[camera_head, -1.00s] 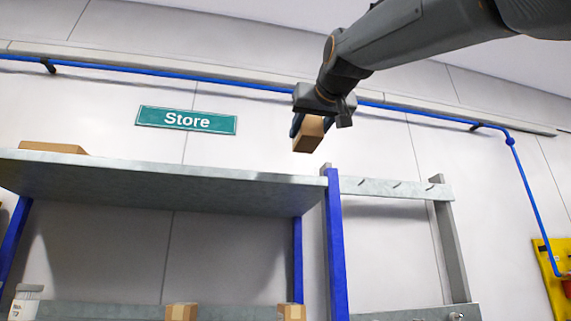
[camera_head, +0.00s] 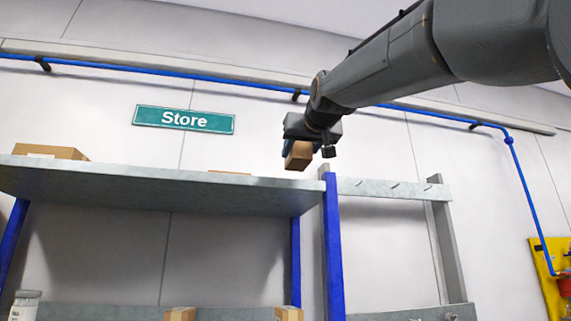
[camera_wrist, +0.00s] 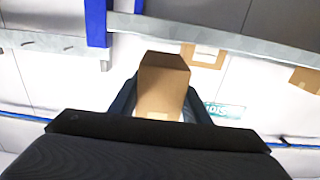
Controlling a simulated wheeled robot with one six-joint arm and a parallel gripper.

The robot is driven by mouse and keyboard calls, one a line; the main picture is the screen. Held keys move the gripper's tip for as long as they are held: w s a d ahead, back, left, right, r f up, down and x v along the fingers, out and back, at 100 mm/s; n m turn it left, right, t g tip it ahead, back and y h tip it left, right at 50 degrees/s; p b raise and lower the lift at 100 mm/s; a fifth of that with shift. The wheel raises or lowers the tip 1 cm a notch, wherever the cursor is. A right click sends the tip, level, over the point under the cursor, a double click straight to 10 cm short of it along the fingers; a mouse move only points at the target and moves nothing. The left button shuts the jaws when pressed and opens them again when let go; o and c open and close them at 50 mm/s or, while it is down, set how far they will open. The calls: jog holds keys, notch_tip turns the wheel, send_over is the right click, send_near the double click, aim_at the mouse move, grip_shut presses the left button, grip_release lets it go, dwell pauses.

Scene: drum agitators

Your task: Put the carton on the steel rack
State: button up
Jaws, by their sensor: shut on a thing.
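The carton (camera_head: 299,155) is a small brown box held in my gripper (camera_head: 298,146), above and near the right end of the rack's top shelf. In the wrist view the carton (camera_wrist: 162,88) sits between the two dark fingers of my gripper (camera_wrist: 160,98), which are shut on its sides. The steel rack (camera_head: 160,187) has a grey top shelf on blue posts and a lower shelf. From the head camera the shelf's top surface is seen from below, so it is mostly hidden. The carton appears clear of the shelf.
A brown box (camera_head: 50,152) stands on the top shelf at left, and another box's top edge (camera_head: 230,173) shows farther right. Small boxes (camera_head: 180,313) and a white jar (camera_head: 25,304) are on the lower shelf. A grey peg frame (camera_head: 395,190) adjoins at right. A "Store" sign (camera_head: 184,119) hangs behind.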

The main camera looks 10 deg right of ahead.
aim_at(295, 169)
jog(key=shift+w+f+p, duration=0.2)
jog(key=shift+w+p, duration=0.25)
jog(key=shift+w, duration=1.1)
jog(key=shift+w+p, duration=2.9)
jog(key=shift+w, duration=2.7)
jog(key=shift+f+b, duration=0.55)
jog(key=shift+b, duration=0.05)
jog(key=o, duration=1.3)
jog(key=shift+c, duration=0.2)
jog(key=shift+s, duration=0.15)
jog(key=s+b, duration=0.4)
jog(key=s, duration=0.3)
jog(key=shift+s, duration=0.3)
